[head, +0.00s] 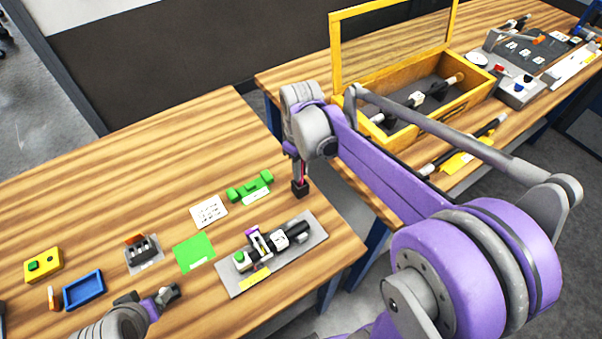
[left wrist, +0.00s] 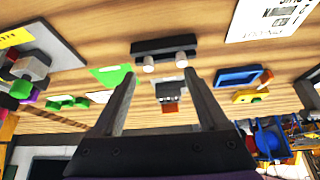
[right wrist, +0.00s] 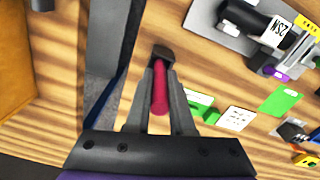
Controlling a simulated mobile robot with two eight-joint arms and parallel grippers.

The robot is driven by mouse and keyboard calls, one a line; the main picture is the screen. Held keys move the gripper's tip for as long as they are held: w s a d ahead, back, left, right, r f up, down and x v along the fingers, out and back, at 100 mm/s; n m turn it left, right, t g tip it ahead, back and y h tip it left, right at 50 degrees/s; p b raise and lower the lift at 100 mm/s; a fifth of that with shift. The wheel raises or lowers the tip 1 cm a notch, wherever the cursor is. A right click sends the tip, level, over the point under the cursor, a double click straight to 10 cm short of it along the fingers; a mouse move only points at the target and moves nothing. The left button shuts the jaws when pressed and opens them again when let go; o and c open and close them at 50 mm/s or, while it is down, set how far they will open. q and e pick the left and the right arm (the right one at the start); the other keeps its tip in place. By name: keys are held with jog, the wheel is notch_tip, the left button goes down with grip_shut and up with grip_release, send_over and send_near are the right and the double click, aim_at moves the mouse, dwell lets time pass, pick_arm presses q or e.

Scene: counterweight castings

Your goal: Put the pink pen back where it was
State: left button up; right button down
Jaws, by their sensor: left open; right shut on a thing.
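My right gripper (head: 300,172) is shut on the pink pen (right wrist: 160,92), near the right edge of the near table. In the right wrist view the pen lies between the two fingers (right wrist: 163,82). Its far end meets a small black block-shaped holder (right wrist: 162,52), which also shows under the gripper in the head view (head: 300,189). I cannot tell whether the pen is inside the holder or just above it. My left gripper (head: 160,298) is open and empty, low over the front of the table; its fingers also show in the left wrist view (left wrist: 158,85).
A grey plate (head: 230,284) with a black cylinder, green block (head: 250,187), green card (head: 194,252), white card (head: 209,211), blue tray (head: 84,291) and yellow box (head: 43,265) lie on the near table. An open yellow case (head: 470,100) stands on the far table, across a gap.

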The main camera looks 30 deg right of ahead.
jog(key=shift+f, duration=0.9)
jog(key=shift+f, duration=0.15)
jog(key=c, duration=0.8)
grip_release()
notch_tip(320, 180, up, 12)
jog(key=shift+f+p, duration=0.1)
jog(key=shift+p, duration=0.25)
jog(key=shift+s+a, duration=0.1)
jog(key=s+a+f+m+t, duration=0.1)
jog(key=s+a+f+t, duration=0.1)
jog(key=s+f, duration=0.1)
jog(key=s+a+f+m+t, duration=0.1)
jog(key=s+a+f+t, duration=0.1)
jog(key=s+f, duration=0.2)
jog(key=s+a+f+m+t, duration=0.2)
jog(key=s+f, duration=0.1)
jog(key=s, duration=0.2)
jog(key=shift+a+f, duration=0.35)
